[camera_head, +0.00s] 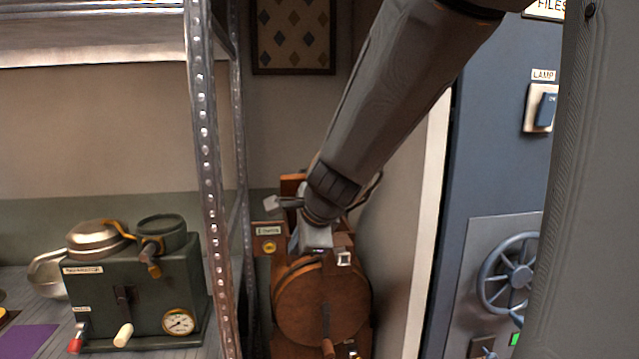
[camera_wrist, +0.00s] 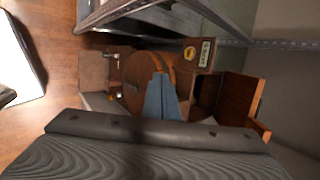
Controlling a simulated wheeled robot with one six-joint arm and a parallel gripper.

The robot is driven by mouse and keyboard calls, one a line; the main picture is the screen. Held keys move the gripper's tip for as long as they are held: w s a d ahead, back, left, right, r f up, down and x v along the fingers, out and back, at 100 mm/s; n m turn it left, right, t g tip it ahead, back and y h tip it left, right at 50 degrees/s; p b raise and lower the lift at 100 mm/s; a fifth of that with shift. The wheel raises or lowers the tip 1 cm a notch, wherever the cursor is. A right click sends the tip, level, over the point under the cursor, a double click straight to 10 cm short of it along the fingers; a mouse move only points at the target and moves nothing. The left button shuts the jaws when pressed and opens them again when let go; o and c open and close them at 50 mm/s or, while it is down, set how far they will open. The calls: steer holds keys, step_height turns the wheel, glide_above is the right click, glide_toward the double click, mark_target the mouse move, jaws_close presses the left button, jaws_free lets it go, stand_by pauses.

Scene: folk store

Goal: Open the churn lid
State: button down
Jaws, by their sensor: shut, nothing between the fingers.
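The churn is a round wooden drum (camera_head: 322,305) on a wooden stand, with a crank handle (camera_head: 327,346) on its front, low in the head view. In the wrist view the drum (camera_wrist: 135,78) lies just past my fingers. A wooden panel (camera_wrist: 243,98) stands raised beside a dark gap at the right. Its top also shows behind my wrist in the head view (camera_head: 291,185). I cannot tell for certain whether this panel is the lid. My gripper (camera_wrist: 161,78) is shut and empty, pointing down over the drum's top. In the head view my arm hides part of the churn's top.
A metal shelf post (camera_head: 208,150) rises left of the churn. A green machine (camera_head: 140,290) with a gauge and levers stands on the left counter. A blue cabinet (camera_head: 500,150) with a handwheel (camera_head: 510,275) is close on the right. A small labelled plate (camera_head: 268,238) is beside the churn.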

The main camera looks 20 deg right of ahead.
steer(key=w+d+r+m+t+h+b, duration=0.4)
steer(key=d+r+m, duration=0.75)
steer(key=m, duration=0.65)
steer(key=w+d, duration=0.2)
steer(key=w, duration=1)
steer(key=shift+d+f+m, duration=0.15)
steer(key=shift+f+m, duration=0.15)
steer(key=shift+f, duration=0.15)
steer(key=shift+w, duration=0.1)
